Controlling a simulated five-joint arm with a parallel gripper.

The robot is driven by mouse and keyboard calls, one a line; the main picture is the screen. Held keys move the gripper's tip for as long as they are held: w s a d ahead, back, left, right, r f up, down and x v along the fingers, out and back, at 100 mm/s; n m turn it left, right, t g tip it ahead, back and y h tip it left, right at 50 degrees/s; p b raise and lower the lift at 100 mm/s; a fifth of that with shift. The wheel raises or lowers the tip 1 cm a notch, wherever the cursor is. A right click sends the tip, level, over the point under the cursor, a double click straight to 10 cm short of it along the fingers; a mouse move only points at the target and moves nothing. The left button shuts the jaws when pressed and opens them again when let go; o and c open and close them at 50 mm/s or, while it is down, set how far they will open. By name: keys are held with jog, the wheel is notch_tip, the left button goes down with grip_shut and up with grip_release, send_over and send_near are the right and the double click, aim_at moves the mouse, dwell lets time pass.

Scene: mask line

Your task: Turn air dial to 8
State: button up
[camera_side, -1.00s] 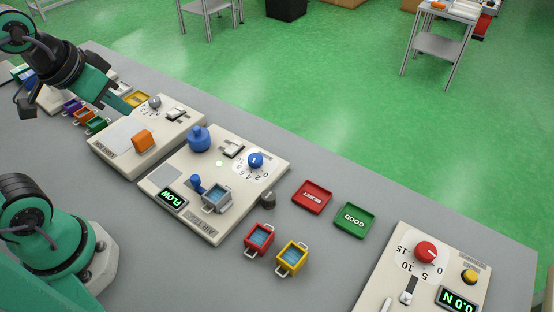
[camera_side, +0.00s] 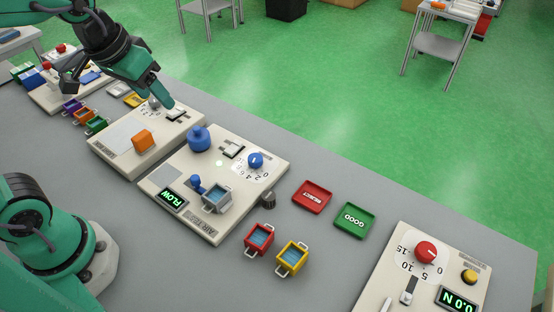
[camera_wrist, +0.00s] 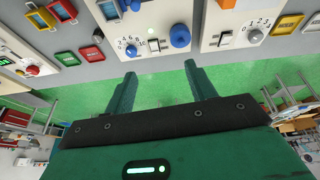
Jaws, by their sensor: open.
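The blue air dial (camera_side: 255,160) is on the middle cream panel (camera_side: 242,197), beside a printed number scale. Its white mark points towards the upper side of the picture, near none of the clearly readable numbers. The dial also shows in the wrist view (camera_wrist: 131,51), beyond the fingertips. My gripper (camera_side: 163,102) is open and empty in the side view, above the neighbouring panel, to the upper left of the dial and apart from it. Its two separated fingers also show in the wrist view (camera_wrist: 160,80).
The left panel holds an orange block (camera_side: 143,141). Red (camera_side: 312,197) and green (camera_side: 354,220) trays lie to the right.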

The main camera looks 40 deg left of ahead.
jog(key=w+d+f+n+g, duration=0.1)
jog(key=w+d+f, duration=0.1)
jog(key=w+d, duration=0.15)
jog(key=w+d+f+g, duration=0.1)
jog(key=w+d+f, duration=0.15)
jog(key=w, duration=0.25)
jog(key=g, duration=0.2)
send_near(255, 157)
jog(key=shift+s+n, duration=0.1)
jog(key=shift+n, duration=0.3)
jog(key=shift+d+f, duration=0.2)
jog(key=shift+f, duration=0.2)
jog(key=shift+f, duration=0.1)
jog(key=shift+f, duration=3.8)
jog(key=c, duration=1)
